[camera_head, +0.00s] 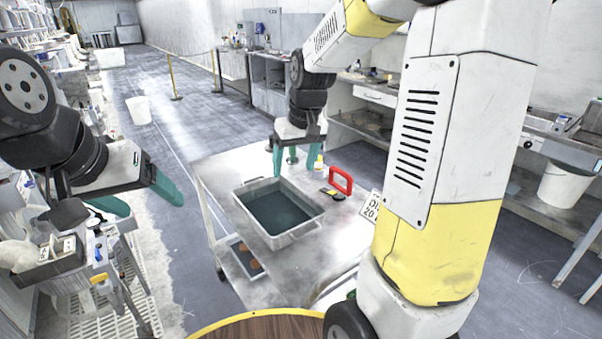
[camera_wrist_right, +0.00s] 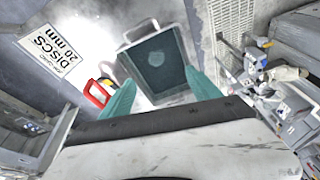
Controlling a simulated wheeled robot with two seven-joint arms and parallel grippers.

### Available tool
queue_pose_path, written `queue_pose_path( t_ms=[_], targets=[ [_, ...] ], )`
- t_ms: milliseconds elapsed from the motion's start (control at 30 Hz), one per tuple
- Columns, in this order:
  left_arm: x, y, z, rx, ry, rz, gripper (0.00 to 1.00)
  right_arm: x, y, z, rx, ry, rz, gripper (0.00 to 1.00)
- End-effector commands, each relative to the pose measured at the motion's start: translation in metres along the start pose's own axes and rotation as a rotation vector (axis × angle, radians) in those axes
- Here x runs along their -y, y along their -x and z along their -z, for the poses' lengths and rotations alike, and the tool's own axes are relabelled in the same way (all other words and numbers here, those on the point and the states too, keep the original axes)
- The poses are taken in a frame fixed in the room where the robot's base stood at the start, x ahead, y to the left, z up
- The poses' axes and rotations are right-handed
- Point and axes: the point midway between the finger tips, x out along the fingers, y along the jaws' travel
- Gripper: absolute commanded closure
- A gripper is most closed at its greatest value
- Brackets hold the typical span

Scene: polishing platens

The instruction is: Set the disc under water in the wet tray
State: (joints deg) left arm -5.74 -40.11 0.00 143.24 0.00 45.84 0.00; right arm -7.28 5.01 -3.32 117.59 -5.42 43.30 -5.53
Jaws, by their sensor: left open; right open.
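The wet tray (camera_head: 308,226) is a grey rectangular tub of dark water on the light table; it also shows in the right wrist view (camera_wrist_right: 133,45). A faint, pale round shape (camera_wrist_right: 155,58) shows inside the tray there, looking like a disc under the water. In the head view I cannot make it out. My right gripper (camera_head: 296,160) is open above the table by the tray's far edge; its teal fingers (camera_wrist_right: 161,98) are apart, with nothing seen between them. My left gripper (camera_head: 138,200) is open and empty, left of the table.
A red handle (camera_head: 341,181) and a small yellow-topped bottle (camera_head: 318,163) are on the table behind the tray. A sign reading "DISCS 20 mm" (camera_wrist_right: 47,61) lies at the table's right side. A lower shelf (camera_head: 246,262) holds brown pieces. My right arm hides the table's right part.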

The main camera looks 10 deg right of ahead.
Motion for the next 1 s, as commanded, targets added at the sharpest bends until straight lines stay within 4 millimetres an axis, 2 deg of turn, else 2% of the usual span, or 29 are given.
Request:
queue_pose_path(
  t_ms=[33, 200, 333, 500, 700, 1000],
  targets=[
    [0.0, 0.0, 0.0, 0.0, 0.0, 0.0, 0.25, 0.003, 0.024, -0.014, -0.037, -0.018, 0.006, 0.28],
    [0.0, 0.0, 0.0, 0.0, 0.0, 0.0, 0.25, 0.017, 0.08, -0.068, -0.137, -0.069, 0.027, 0.28],
    [0.0, 0.0, 0.0, 0.0, 0.0, 0.0, 0.25, 0.028, 0.107, -0.11, -0.208, -0.103, 0.04, 0.28],
    [0.0, 0.0, 0.0, 0.0, 0.0, 0.0, 0.25, 0.039, 0.122, -0.15, -0.272, -0.133, 0.052, 0.28],
    [0.0, 0.0, 0.0, 0.0, 0.0, 0.0, 0.25, 0.043, 0.124, -0.167, -0.299, -0.147, 0.056, 0.28],
    [0.0, 0.0, 0.0, 0.0, 0.0, 0.0, 0.25, 0.043, 0.125, -0.167, -0.3, -0.148, 0.056, 0.28]
  ],
)
